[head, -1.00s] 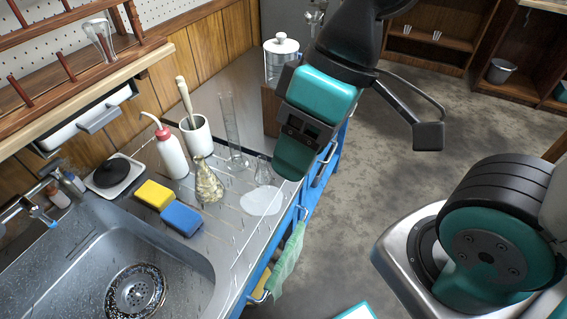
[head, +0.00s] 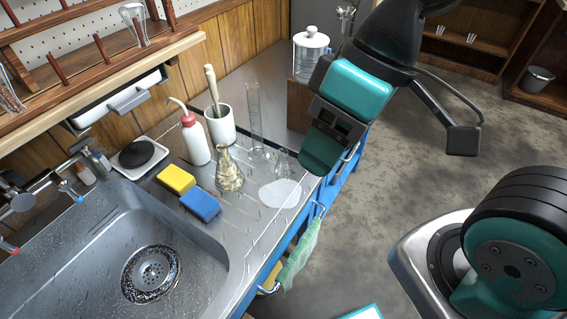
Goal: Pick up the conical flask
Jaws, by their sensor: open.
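A conical flask (head: 230,172) with a narrow neck and a mottled yellowish look stands upright on the steel drainboard, behind the blue sponge. A smaller clear glass vessel (head: 283,162), also cone-shaped, stands to its right by a white round sheet; its exact kind is hard to tell. My gripper (head: 321,155) hangs over the right edge of the counter, to the right of both and apart from them in the picture. It is open and I see nothing in it. Its fingertips are partly hidden by its own body.
A clear measuring cylinder (head: 255,125), a white mortar with pestle (head: 219,124) and a red-capped wash bottle (head: 195,140) stand behind the flask. Yellow (head: 176,179) and blue (head: 200,205) sponges lie at the sink's edge (head: 215,265). A lidded glass jar (head: 309,55) stands farther back.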

